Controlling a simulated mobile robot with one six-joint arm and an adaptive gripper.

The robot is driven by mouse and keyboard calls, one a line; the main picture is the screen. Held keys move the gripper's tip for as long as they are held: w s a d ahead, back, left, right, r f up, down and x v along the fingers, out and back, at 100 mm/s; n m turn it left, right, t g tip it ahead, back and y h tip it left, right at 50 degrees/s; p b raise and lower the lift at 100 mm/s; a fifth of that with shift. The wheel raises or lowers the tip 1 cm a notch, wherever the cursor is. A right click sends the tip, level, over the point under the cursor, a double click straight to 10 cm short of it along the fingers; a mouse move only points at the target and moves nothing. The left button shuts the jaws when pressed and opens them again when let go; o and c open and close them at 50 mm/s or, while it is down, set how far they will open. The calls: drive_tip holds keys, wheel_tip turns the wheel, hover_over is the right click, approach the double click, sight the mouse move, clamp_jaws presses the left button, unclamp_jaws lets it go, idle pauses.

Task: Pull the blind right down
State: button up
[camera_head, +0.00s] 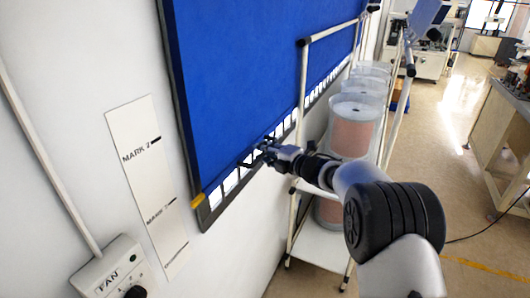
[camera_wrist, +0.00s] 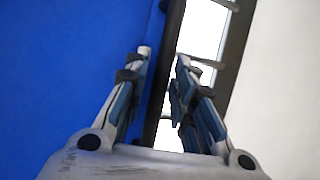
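The blue blind (camera_head: 235,80) hangs over most of the window. A strip of bright panes (camera_head: 230,182) shows below its lower edge, inside the dark window frame (camera_head: 206,220). A yellow tab (camera_head: 198,200) sits at the blind's lower left corner. My gripper (camera_head: 258,155) is at the blind's lower edge. In the wrist view my gripper (camera_wrist: 164,55) has its fingers apart. One lies over the blue blind (camera_wrist: 70,70), the other over the bright panes (camera_wrist: 202,30). A dark bar (camera_wrist: 168,75) along the blind's edge runs between them; I cannot tell whether they touch it.
A white strip (camera_head: 148,180) with marks is on the wall, left of the window. A fan control box (camera_head: 108,268) sits below it. A rack (camera_head: 318,240) with clear drums (camera_head: 355,125) stands right of my gripper, close to my arm. Open floor (camera_head: 440,140) lies further right.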

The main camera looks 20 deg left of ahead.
clamp_jaws()
drive_tip(key=shift+f, duration=0.1)
idle(0.4)
wheel_tip(320, 180, down, 16)
drive_tip(key=b, duration=1.2)
drive_tip(key=shift+f, duration=0.15)
drive_tip(key=shift+c, duration=0.2)
unclamp_jaws()
drive_tip(key=shift+d, duration=0.1)
drive_tip(key=o, duration=0.4)
drive_tip(key=shift+c, duration=0.2)
